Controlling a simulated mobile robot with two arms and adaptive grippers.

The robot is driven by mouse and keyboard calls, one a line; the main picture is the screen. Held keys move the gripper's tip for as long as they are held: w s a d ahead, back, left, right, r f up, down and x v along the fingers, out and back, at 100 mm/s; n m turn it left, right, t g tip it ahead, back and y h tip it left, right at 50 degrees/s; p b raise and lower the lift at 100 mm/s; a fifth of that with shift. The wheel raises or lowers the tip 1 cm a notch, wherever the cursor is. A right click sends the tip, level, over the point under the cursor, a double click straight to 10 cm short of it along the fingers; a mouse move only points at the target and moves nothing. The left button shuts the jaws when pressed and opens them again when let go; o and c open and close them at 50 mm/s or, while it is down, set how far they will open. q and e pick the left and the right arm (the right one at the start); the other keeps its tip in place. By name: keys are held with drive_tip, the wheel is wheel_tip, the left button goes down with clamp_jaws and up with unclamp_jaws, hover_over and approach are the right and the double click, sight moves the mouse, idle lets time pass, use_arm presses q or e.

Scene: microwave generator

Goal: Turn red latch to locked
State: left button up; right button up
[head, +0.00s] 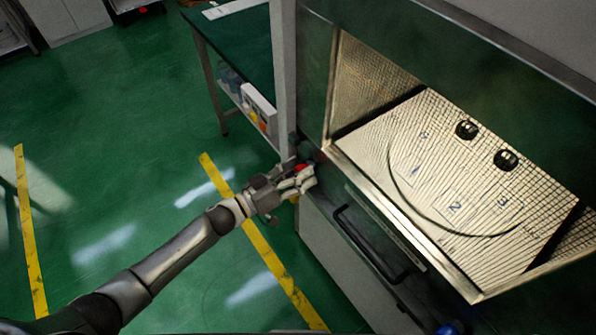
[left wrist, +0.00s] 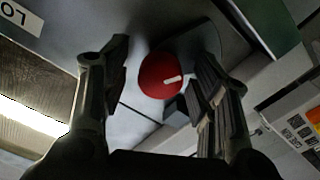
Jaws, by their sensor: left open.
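The red latch (left wrist: 158,78) is a round red knob with a short white mark pointing right in the left wrist view. It sits on a grey panel. In the head view a bit of its red (head: 301,167) shows at the front left corner of the cabinet, mostly behind my left gripper (head: 306,182). In the left wrist view my left gripper (left wrist: 165,85) is open, with one finger on each side of the knob. The right finger looks closer to it; I cannot tell whether it touches. My right gripper is not in view.
The microwave generator cabinet (head: 335,150) has an open, mesh-lined chamber with numbered spots and two dark round objects (head: 506,160). A dark handle (head: 372,245) is below it. A label with "LO" (left wrist: 20,17) shows at top left of the wrist view. Green floor is free at left.

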use_arm(q)
drive_tip(key=shift+c, duration=0.4)
drive_tip(key=c, duration=1)
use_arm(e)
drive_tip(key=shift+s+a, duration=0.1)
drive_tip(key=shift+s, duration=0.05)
use_arm(q)
drive_tip(key=shift+m, duration=1.5)
drive_tip(key=m+b, duration=0.1)
drive_tip(key=m, duration=0.4)
drive_tip(key=shift+f+m+b, duration=0.1)
drive_tip(key=shift+m+b, duration=0.2)
drive_tip(key=shift+b, duration=0.05)
drive_tip(key=m+b, duration=0.1)
drive_tip(key=m, duration=0.3)
drive_tip(key=m+b, duration=0.1)
drive_tip(key=m, duration=0.4)
drive_tip(key=shift+b, duration=0.4)
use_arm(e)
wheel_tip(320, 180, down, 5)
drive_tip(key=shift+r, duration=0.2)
use_arm(q)
drive_tip(key=shift+m, duration=0.3)
